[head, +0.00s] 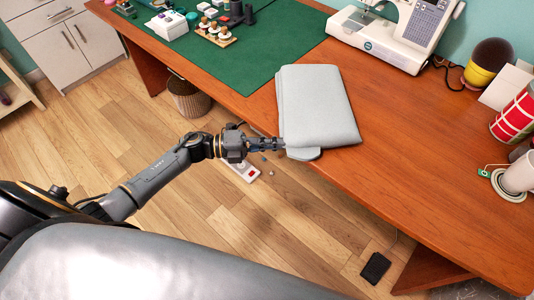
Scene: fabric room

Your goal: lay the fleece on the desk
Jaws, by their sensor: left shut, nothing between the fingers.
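The fleece (318,106) is a folded light grey cloth. It lies flat on the wooden desk (420,160) near the front edge, and its upper left part reaches the green mat. A small flap at its lower left corner sticks out at the desk's edge. My left gripper (280,144) is at the desk's front edge, with its fingertips close beside that flap. It is shut, with nothing seen between its fingers; whether it touches the cloth I cannot tell. My right gripper is not in view.
A green cutting mat (250,70) covers the desk's left part. A white sewing machine (395,35) stands behind the fleece. A pincushion (487,62) and a red patterned spool (515,115) stand at the right. A basket (190,98), power strip (242,170) and black pedal (375,268) are on the floor.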

